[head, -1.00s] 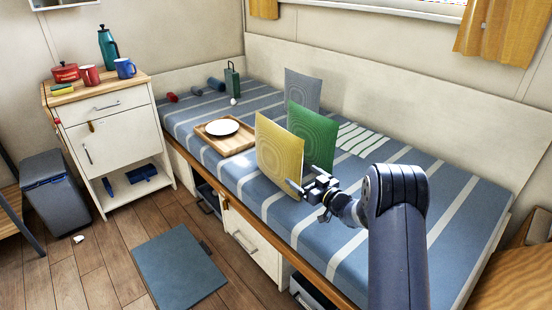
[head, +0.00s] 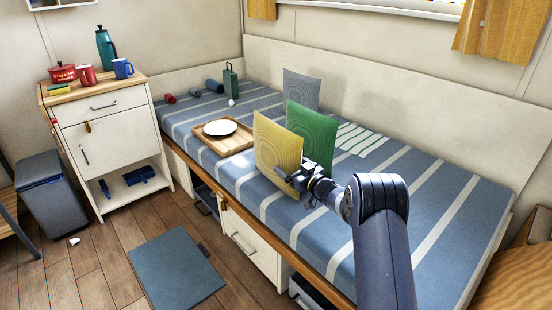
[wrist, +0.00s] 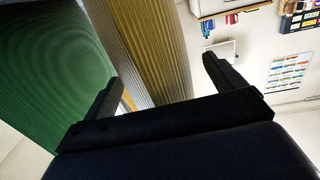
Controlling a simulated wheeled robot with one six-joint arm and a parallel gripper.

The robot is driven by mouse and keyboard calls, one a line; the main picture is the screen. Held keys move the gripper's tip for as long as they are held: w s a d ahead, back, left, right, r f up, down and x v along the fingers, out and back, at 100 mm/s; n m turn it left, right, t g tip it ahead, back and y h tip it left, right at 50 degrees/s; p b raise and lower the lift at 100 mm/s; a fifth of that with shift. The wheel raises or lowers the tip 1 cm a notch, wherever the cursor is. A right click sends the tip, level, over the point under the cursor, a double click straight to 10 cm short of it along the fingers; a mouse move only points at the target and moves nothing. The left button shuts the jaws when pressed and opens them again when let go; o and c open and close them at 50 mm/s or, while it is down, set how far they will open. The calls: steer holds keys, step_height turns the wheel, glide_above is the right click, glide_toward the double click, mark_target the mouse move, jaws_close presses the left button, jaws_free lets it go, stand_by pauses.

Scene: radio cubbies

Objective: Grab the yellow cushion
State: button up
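The yellow cushion (head: 277,143) stands upright on the striped mattress in the head view, in front of the green cushion (head: 312,133). My gripper (head: 299,178) is at the yellow cushion's lower right edge, with one finger in front of its face. In the wrist view my gripper (wrist: 162,70) is open, its fingers wide apart. The yellow cushion (wrist: 155,50) shows between them, with a gap to the right finger. The left finger is close to the cushion's left side; whether it touches cannot be told. The green cushion (wrist: 45,75) fills the left of the wrist view.
A grey cushion (head: 301,90) stands behind the green one. A wooden tray (head: 238,147) with a white plate (head: 220,128) lies left of the cushions. The mattress (head: 440,190) is mostly clear to the right. A dark blue mat (head: 176,268) lies on the floor.

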steer(key=shift+r, duration=0.1)
steer(key=c, duration=1.1)
